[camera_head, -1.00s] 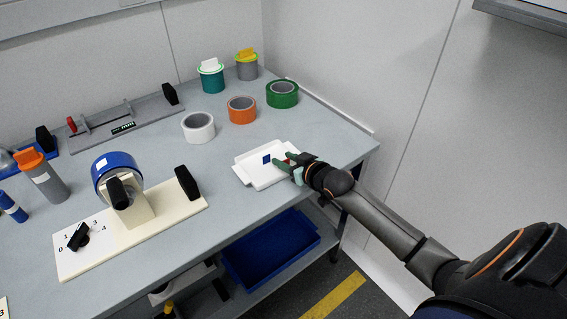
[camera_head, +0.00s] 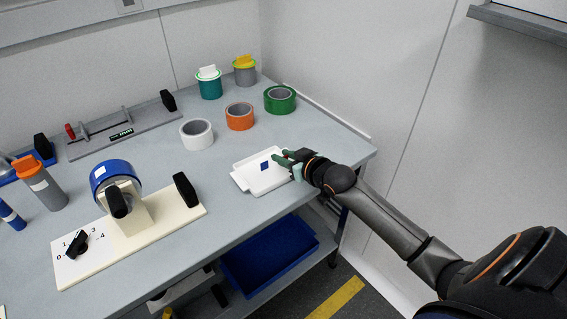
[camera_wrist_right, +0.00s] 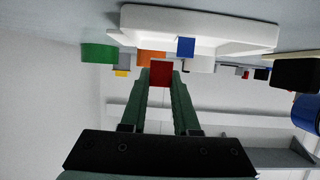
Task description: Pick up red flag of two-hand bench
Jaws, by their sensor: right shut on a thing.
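The red flag (camera_wrist_right: 161,74) shows in the right wrist view as a small red square between my right gripper's green fingertips (camera_wrist_right: 160,80). I cannot tell whether the flag touches the tray. A blue flag (camera_head: 264,166) stays in the tray and also shows in the wrist view (camera_wrist_right: 186,47), beside the red one. My left gripper is not in view.
White (camera_head: 197,134), orange (camera_head: 240,116) and green (camera_head: 280,99) tape rolls stand behind the tray on the grey bench (camera_head: 155,170). A cream fixture with a blue wheel (camera_head: 115,172) and a black handle (camera_head: 186,190) is to the left. A wall (camera_head: 355,75) rises on the right.

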